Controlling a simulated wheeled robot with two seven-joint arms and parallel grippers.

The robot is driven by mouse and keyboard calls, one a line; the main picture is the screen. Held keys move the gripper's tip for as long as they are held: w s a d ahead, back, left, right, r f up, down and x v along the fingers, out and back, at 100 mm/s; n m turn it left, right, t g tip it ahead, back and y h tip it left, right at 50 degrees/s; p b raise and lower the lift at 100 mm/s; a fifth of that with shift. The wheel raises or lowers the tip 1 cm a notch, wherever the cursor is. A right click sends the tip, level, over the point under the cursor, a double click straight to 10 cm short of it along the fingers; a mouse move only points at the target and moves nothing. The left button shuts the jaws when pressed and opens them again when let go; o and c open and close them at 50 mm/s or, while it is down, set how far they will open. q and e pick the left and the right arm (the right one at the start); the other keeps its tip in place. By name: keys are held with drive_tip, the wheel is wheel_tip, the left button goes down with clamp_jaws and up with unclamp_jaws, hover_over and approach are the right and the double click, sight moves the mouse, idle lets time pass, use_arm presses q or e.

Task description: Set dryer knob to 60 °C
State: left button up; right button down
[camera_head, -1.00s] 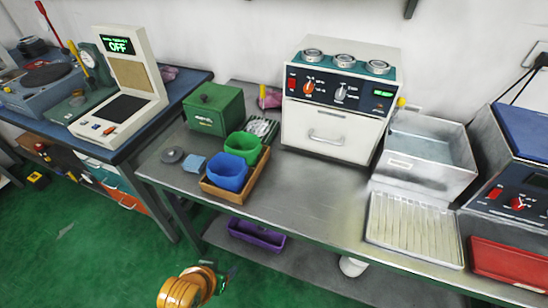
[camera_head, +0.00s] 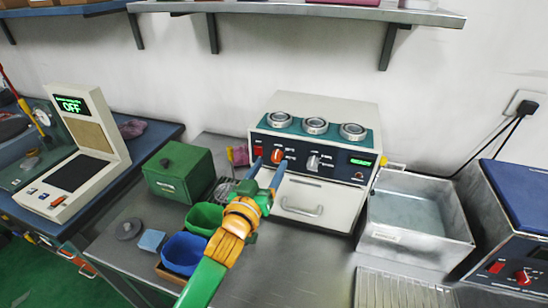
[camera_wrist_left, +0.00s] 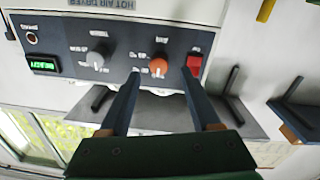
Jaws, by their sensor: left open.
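The dryer (camera_head: 270,202) is a white box with a dark front panel and a teal top. Its panel, labelled HOT AIR DRYER in the left wrist view, carries an orange knob (camera_head: 277,155), a grey knob (camera_head: 313,162), a red switch (camera_head: 258,150) and a green display (camera_head: 361,162). My left gripper (camera_head: 268,168) is open in front of the panel. In the left wrist view, which is upside down, its fingertips (camera_wrist_left: 161,76) lie either side of the orange knob (camera_wrist_left: 158,68). I cannot tell whether they touch it. The knob's scale is too small to read. My right gripper is not in view.
A metal bin (camera_head: 405,240) stands right of the dryer. A green box (camera_head: 180,172), a green cup (camera_head: 203,217) and a blue cup (camera_head: 182,254) stand to the left. A wall shelf (camera_head: 310,12) runs above. A scale-like device (camera_head: 75,175) reads OFF.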

sight(275, 160)
use_arm(q)
drive_tip(key=shift+w+d, duration=0.25)
drive_tip(key=shift+w, duration=0.25)
drive_tip(key=x, duration=0.2)
drive_tip(key=shift+w+d+f, duration=0.15)
drive_tip(key=shift+w+f, duration=0.1)
drive_tip(key=shift+f, duration=0.05)
drive_tip(key=shift+s+r, duration=0.1)
drive_tip(key=shift+s, duration=0.15)
drive_tip(key=shift+c, duration=1)
clamp_jaws()
